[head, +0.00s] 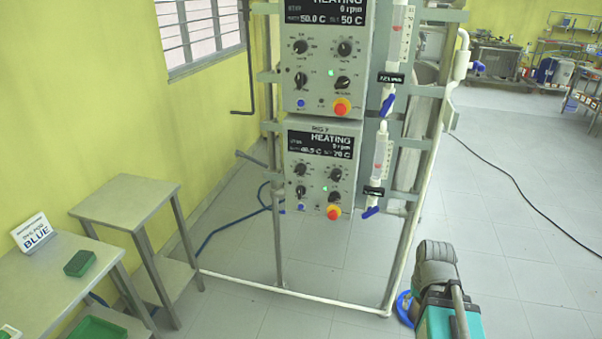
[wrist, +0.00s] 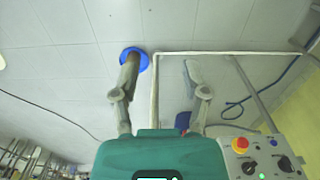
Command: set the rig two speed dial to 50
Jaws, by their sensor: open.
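The rig two control box (head: 320,170) is the lower of two boxes on the metal frame. Its display (head: 320,145) reads HEATING and 0 rpm. Below are several black dials, including an upper left dial (head: 300,169) and an upper right dial (head: 336,174). Their labels are too small to read, so I cannot tell which is speed or its setting. My gripper (wrist: 162,72) is open and empty. In the head view its teal body is right of and below the box, apart from it. A box with dials (wrist: 265,158) shows upside down in the wrist view's lower right.
The upper control box (head: 325,60) sits above. Glass tubes with blue taps (head: 370,211) hang on the right of the boxes. A red stop button (head: 334,212) is at the lower box's bottom. Steel tables (head: 125,200) stand left. The floor to the right is mostly clear.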

